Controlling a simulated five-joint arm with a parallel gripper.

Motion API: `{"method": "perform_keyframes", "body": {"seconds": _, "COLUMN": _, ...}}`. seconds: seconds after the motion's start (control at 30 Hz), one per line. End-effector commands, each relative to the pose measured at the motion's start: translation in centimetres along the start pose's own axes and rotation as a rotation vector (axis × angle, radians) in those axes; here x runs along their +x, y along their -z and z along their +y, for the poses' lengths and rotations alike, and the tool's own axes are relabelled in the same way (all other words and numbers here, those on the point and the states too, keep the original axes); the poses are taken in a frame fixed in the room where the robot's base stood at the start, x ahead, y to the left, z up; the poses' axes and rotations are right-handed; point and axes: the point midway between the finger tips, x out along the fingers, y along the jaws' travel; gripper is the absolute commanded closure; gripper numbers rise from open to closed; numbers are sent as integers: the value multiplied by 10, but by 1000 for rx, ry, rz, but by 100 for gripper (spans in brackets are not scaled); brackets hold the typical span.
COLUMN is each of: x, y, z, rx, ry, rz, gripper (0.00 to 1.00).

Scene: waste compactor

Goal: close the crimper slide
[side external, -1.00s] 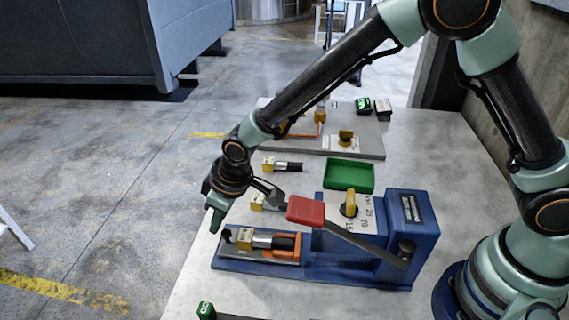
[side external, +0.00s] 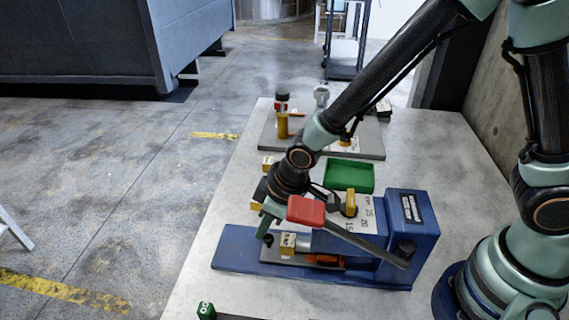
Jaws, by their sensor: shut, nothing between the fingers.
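The crimper (side external: 410,215) is a blue machine on a long blue base, at the lower middle. Its slide (side external: 275,258) is a dark plate on the base, with a small black knob at its left end. A yellow-and-silver fitting (side external: 288,243) and an orange part (side external: 325,259) ride on the slide. The slide's right end is in toward the crimper's body. My gripper (side external: 264,232) is shut and empty, pointing down at the slide's knob end, close to it. I cannot tell whether it touches. The crimper's red-handled lever (side external: 307,211) is just right of my gripper.
A yellow knob (side external: 351,203) stands on the crimper's dial plate. A green tray (side external: 348,176) lies behind it. A grey board (side external: 290,141) with posts is farther back.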

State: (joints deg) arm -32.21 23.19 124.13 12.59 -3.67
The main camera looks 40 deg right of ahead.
Motion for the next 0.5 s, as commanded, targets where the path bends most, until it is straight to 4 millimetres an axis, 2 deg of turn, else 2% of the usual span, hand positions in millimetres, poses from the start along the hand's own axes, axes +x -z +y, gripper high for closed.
{"method": "perform_keyframes", "body": {"seconds": 0.27, "x": 1, "y": 4, "z": 0, "rx": 0, "ry": 0, "rz": -1, "gripper": 100}}
{"method": "perform_keyframes", "body": {"seconds": 0.5, "x": 6, "y": 29, "z": 0, "rx": 0, "ry": 2, "rz": 1, "gripper": 100}}
